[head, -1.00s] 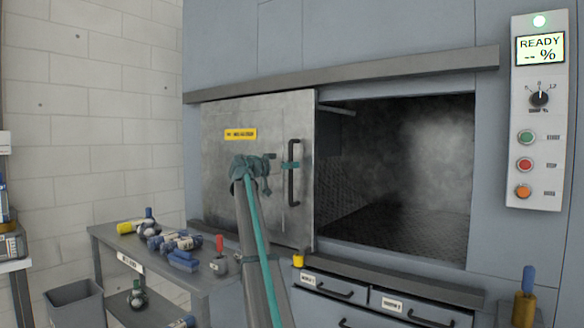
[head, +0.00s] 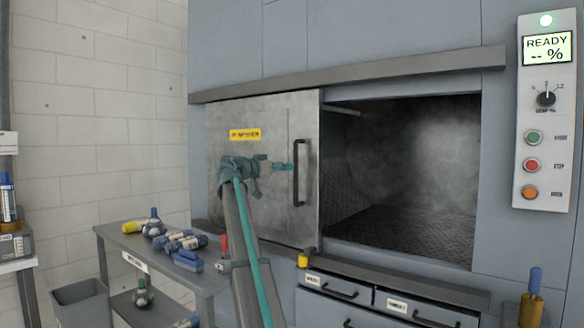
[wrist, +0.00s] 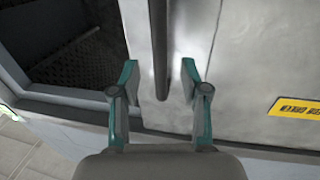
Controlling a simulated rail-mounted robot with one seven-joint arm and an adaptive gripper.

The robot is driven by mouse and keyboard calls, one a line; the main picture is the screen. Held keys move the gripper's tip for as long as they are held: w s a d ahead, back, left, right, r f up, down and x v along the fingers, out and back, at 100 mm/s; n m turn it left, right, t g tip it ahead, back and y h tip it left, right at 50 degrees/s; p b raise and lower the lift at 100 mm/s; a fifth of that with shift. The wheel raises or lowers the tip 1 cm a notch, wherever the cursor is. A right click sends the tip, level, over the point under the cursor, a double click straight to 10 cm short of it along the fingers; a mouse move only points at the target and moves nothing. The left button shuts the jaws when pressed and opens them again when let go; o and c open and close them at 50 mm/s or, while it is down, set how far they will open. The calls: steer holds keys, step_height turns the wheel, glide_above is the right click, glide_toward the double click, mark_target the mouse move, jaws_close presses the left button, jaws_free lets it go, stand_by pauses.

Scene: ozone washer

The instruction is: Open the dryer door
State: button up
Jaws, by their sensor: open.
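The dryer door (head: 228,202) is a grey metal sliding panel with a yellow label, standing to the left of the dryer opening. The opening is uncovered and shows the dark chamber (head: 410,190). The door's black vertical handle (head: 300,172) is near its right edge, and it also shows in the wrist view (wrist: 160,45). My gripper (head: 291,167) is just left of the handle in the head view. In the wrist view my open teal fingers (wrist: 159,80) stand on either side of the handle's line, with gaps on both sides. Whether the handle lies between the fingertips in depth is unclear.
A side table (head: 130,242) with several bottles and tools stands at the lower left, with a grey bin (head: 80,300) by it. Drawers (head: 350,295) lie below the opening. A control panel reading READY (head: 547,50) is at the right.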

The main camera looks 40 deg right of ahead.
steer(key=a, duration=0.6)
steer(key=shift+s, duration=0.2)
steer(key=shift+d, duration=0.1)
